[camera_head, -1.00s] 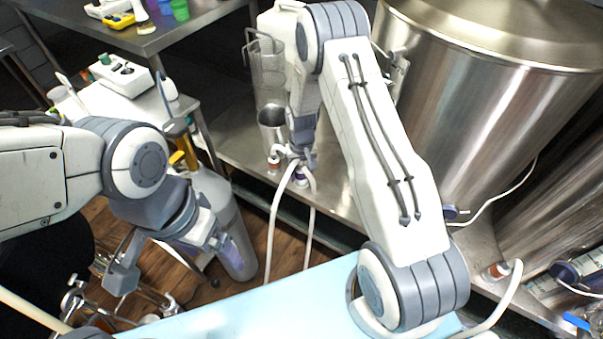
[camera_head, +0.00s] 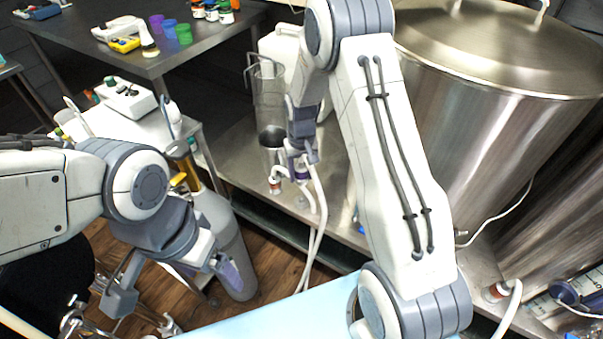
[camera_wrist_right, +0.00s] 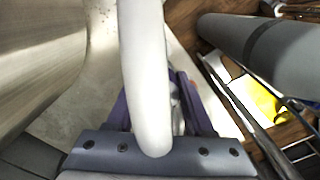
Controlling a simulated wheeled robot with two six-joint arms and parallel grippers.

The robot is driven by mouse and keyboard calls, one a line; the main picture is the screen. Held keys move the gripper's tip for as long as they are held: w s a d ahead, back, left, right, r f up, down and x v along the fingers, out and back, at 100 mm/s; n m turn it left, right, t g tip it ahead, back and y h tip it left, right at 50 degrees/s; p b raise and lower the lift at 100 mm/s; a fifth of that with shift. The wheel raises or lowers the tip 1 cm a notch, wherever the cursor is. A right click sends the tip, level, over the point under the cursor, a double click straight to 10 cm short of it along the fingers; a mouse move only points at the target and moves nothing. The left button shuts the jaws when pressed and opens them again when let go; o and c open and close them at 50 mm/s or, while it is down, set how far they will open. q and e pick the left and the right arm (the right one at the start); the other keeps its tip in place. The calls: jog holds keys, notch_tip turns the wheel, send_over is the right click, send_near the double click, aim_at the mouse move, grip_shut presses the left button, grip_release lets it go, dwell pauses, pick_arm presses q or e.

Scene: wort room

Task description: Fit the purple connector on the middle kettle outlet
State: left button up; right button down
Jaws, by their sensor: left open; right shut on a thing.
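My right gripper (camera_head: 301,158) is shut on the purple connector (camera_head: 302,174), low over the steel shelf beside a clear jug. A white hose hangs from the connector. In the right wrist view the hose (camera_wrist_right: 147,75) runs between the fingers and hides most of the connector. My left gripper (camera_head: 175,286) is open and empty, low at the left over the floor. A large steel kettle (camera_head: 490,130) stands at the right. My right arm covers part of its front, and I cannot make out the middle outlet.
An orange-banded hose end (camera_head: 275,186) is close left of the purple connector. Another red-banded connector (camera_head: 496,291) lies at the lower right. A grey gas cylinder (camera_head: 228,235) stands near my left gripper. The steel shelf (camera_head: 235,160) has some bare room.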

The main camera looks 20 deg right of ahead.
aim_at(301, 161)
jog(key=shift+r+p, duration=2.05)
jog(key=shift+r, duration=0.25)
